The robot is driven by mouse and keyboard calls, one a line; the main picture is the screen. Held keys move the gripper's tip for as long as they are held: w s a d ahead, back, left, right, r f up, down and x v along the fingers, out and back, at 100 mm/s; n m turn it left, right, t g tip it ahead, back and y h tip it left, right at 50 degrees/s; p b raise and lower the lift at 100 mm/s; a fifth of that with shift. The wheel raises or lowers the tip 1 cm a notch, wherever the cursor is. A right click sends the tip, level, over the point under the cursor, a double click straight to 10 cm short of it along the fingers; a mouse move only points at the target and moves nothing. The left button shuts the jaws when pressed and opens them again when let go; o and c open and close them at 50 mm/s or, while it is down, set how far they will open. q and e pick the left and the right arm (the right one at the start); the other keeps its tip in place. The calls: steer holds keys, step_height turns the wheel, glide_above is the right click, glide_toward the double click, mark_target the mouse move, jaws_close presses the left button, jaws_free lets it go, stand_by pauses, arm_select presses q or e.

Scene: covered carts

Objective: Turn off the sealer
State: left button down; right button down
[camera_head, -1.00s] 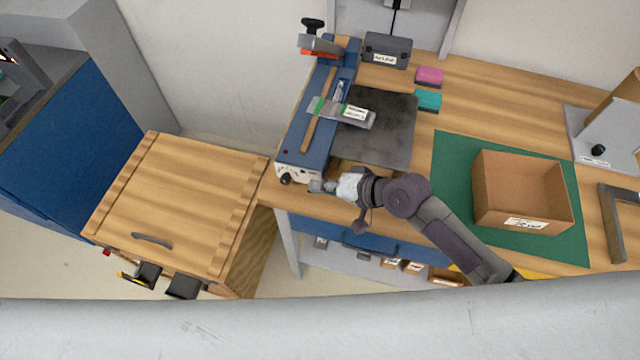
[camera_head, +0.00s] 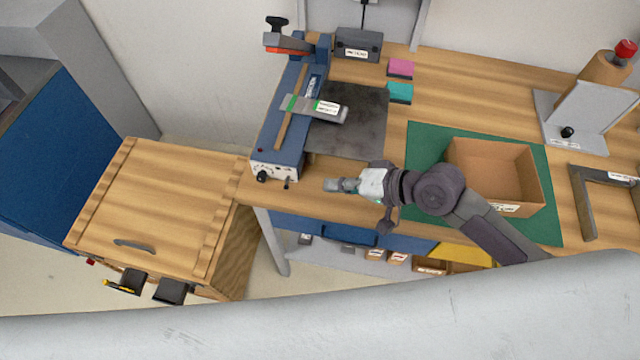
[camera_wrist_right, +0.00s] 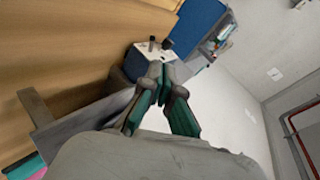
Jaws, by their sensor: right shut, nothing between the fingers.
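The sealer (camera_head: 284,137) is a long blue machine with a raised lever at its far end, on the left part of the wooden bench. Its near white end panel (camera_head: 272,172) carries a black knob (camera_head: 262,177) and a small dark switch (camera_head: 287,184). The panel also shows in the right wrist view (camera_wrist_right: 152,50), beyond the fingertips. My right gripper (camera_head: 330,185) is shut and empty, to the right of the panel and apart from it. In the right wrist view its fingers (camera_wrist_right: 158,78) meet at the tips. My left gripper is not in view.
A dark plate (camera_head: 350,122) lies right of the sealer. A wooden-topped cart (camera_head: 155,200) stands left of the bench. Bare bench surrounds my gripper.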

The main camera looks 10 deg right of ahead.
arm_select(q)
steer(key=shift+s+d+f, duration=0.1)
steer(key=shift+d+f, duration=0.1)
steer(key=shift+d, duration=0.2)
arm_select(e)
steer(key=v, duration=0.2)
steer(key=shift+s+d, duration=0.2)
steer(key=shift+d, duration=0.05)
steer(key=shift+s, duration=0.1)
